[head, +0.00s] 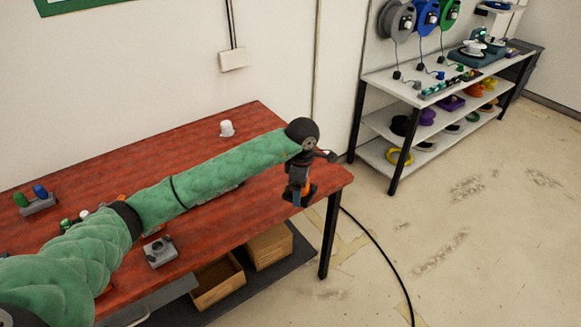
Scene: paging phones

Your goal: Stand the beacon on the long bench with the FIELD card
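My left arm comes in from the left over the red bench (265,112). Its dark gripper (299,197) hangs down at the bench's right end. A small orange patch shows between or beside the fingers; I cannot tell whether it is a held object or part of the gripper. A small white object (226,128) stands near the back of the red bench; I cannot tell whether it is the beacon. No FIELD card can be made out. My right gripper is out of view.
A white shelved bench (377,77) with cable reels above stands at the back right. A grey block with coloured knobs (38,204) and a grey fixture (160,252) sit on the red bench. Wooden boxes (270,247) lie below. A black cable (385,262) crosses the open floor.

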